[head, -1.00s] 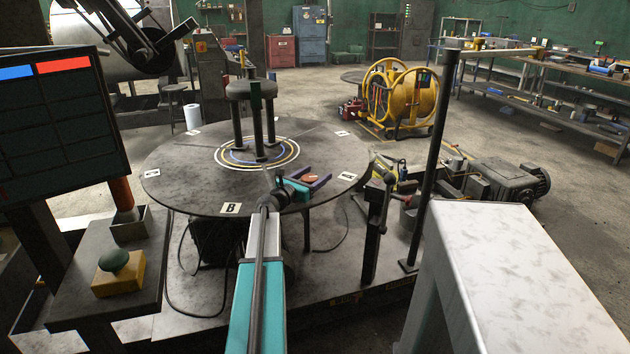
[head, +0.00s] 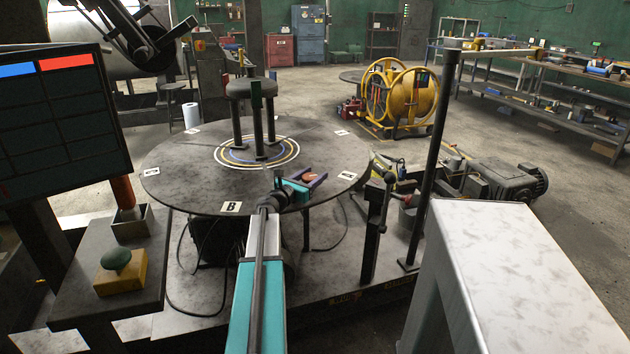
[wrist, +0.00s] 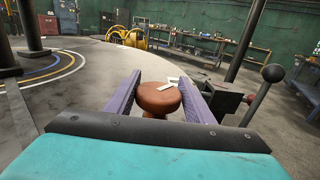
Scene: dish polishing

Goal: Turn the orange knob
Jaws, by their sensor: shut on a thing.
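The orange knob (head: 310,177) has a round, flat orange-brown top on a short stem. In the head view it is at the near right part of the round table. It also shows close up in the wrist view (wrist: 158,98), between the two purple fingers. My gripper (head: 307,182), teal with purple fingers, is shut on the knob, one finger on each side. The lower stem is partly hidden by my gripper's dark front edge in the wrist view.
The round table (head: 190,172) carries a black three-post stand (head: 252,92) at its middle and a "B" label. A vise-like clamp (head: 385,205) and a dark pole (head: 437,150) stand right of it.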

